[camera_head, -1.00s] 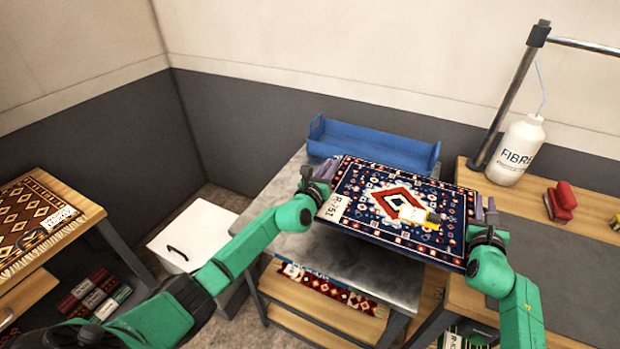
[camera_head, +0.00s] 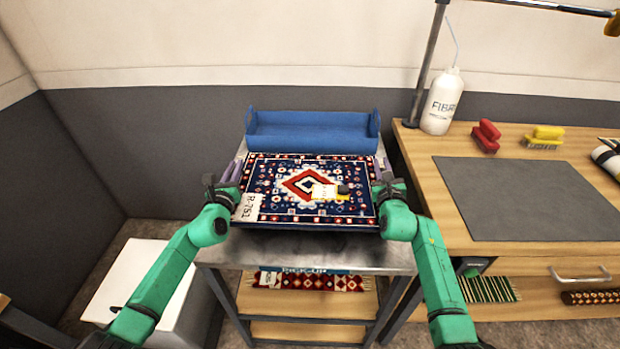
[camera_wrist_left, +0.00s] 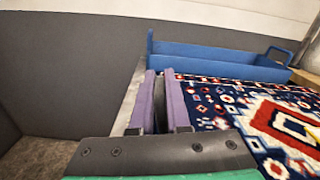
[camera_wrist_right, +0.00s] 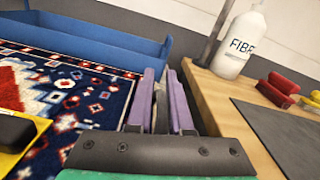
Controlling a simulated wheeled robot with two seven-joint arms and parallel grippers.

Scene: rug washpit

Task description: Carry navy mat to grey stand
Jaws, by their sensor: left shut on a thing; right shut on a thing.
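The navy mat (camera_head: 270,207) has a red and white diamond pattern and a white tag reading R-751. It is held roughly level between my two grippers, over the grey stand (camera_head: 300,250). I cannot tell whether the mat touches the stand's top. A yellow and white item with a black part (camera_head: 328,192) lies on the mat. My left gripper (camera_head: 228,178) is shut on the mat's left edge, with its purple fingers also in the left wrist view (camera_wrist_left: 165,100). My right gripper (camera_head: 382,172) is shut on the right edge, also seen in the right wrist view (camera_wrist_right: 160,100).
A blue tray (camera_head: 312,138) stands at the back of the stand, just behind the mat. A wooden bench (camera_head: 425,165) at right carries a white bottle (camera_head: 442,102), a red brush (camera_head: 486,137) and a grey pad (camera_head: 525,198). A white box (camera_head: 135,285) is at lower left.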

